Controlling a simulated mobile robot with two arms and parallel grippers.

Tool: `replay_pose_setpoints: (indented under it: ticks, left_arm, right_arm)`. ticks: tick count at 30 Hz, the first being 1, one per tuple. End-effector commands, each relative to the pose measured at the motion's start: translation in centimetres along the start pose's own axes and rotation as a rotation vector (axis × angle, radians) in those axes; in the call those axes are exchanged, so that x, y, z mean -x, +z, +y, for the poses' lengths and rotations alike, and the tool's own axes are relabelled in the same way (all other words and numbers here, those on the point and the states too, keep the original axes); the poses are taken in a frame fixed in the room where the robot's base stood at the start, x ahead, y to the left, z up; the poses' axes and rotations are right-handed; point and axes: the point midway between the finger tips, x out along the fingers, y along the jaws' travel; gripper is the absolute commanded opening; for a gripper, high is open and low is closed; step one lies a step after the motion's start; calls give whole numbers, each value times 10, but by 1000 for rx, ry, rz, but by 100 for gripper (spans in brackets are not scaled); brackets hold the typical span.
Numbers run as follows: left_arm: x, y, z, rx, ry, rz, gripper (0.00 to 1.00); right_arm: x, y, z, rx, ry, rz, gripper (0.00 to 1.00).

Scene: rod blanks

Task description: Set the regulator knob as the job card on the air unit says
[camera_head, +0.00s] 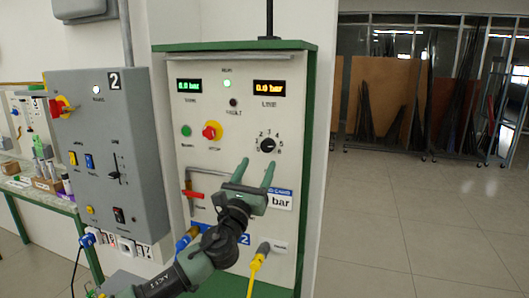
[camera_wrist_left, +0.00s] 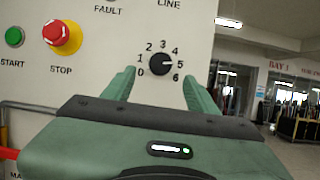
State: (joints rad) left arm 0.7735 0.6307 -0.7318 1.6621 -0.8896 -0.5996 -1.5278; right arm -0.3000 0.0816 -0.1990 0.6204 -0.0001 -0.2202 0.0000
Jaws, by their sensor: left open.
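The black regulator knob (camera_head: 268,145) is on the front of the air unit (camera_head: 230,75), inside a dial numbered 0 to 6. In the left wrist view the knob (camera_wrist_left: 160,64) has a white mark that points right, about at 5. My left gripper (camera_head: 258,163) is open, its green fingers pointing up at the panel just below the knob. In the left wrist view its fingertips (camera_wrist_left: 159,76) stand either side of the dial, apart from the knob. The job card (camera_head: 282,201) shows "bar"; my gripper hides its number. My right gripper is not in view.
A red stop button (camera_head: 211,131), a red-handled valve (camera_head: 193,194) and a yellow cable (camera_head: 256,270) are nearby. A grey switch box (camera_head: 110,150) stands left; open floor lies right.

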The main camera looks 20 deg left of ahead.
Motion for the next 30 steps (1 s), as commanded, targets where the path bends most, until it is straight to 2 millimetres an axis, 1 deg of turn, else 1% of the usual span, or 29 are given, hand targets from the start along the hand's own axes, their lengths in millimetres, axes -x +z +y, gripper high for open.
replay_pose_setpoints:
  ticks: [1,6,12,16,23,24,26,27,29,30]
  left_arm:
    - [-9,2,0,2,1,0,58]
    - [-37,2,-1,6,1,1,58]
    - [-60,1,-1,8,2,1,58]
    - [-65,0,-1,9,1,2,58]
    - [-65,0,-1,9,1,2,58]
    - [-65,0,-1,9,1,2,47]
    - [-65,0,-1,10,1,2,30]
    - [-65,0,-1,10,1,2,19]
    - [-65,0,-1,10,1,2,2]
    - [-65,0,-1,10,1,2,0]
  right_arm:
    - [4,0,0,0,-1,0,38]
    - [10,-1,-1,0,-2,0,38]
    - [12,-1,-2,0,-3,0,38]
    - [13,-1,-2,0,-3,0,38]
    - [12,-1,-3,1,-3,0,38]
    - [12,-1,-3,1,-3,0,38]
    - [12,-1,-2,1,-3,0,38]
    - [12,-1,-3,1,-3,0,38]
    - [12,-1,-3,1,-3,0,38]
    - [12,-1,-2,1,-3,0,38]
